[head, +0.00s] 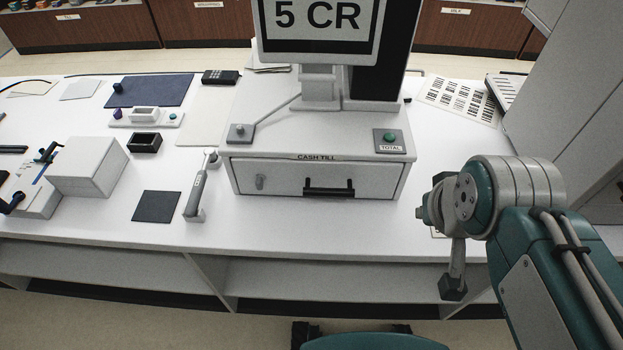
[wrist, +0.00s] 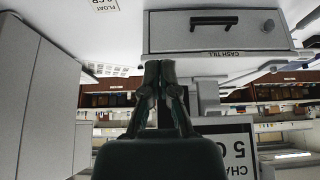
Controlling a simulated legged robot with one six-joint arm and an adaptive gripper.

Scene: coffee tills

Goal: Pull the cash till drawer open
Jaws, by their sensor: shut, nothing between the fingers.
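The cash till (head: 318,146) stands on the white counter in the middle of the head view. Its drawer (head: 285,179) is shut, flush with the till's front, with a black bar handle (head: 328,191) and a small grey lock knob (head: 259,182) to its left. In the wrist view, which is upside down, the drawer (wrist: 180,36) and its handle (wrist: 213,20) show at the top. My gripper (wrist: 159,66) is shut and empty, apart from the handle.
A screen (head: 322,22) reading "5 CR" stands on the till. A green TOTAL button (head: 390,138) sits at its top right. A handheld scanner (head: 198,188) and a white box (head: 88,166) stand to the left. The counter before the drawer is clear.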

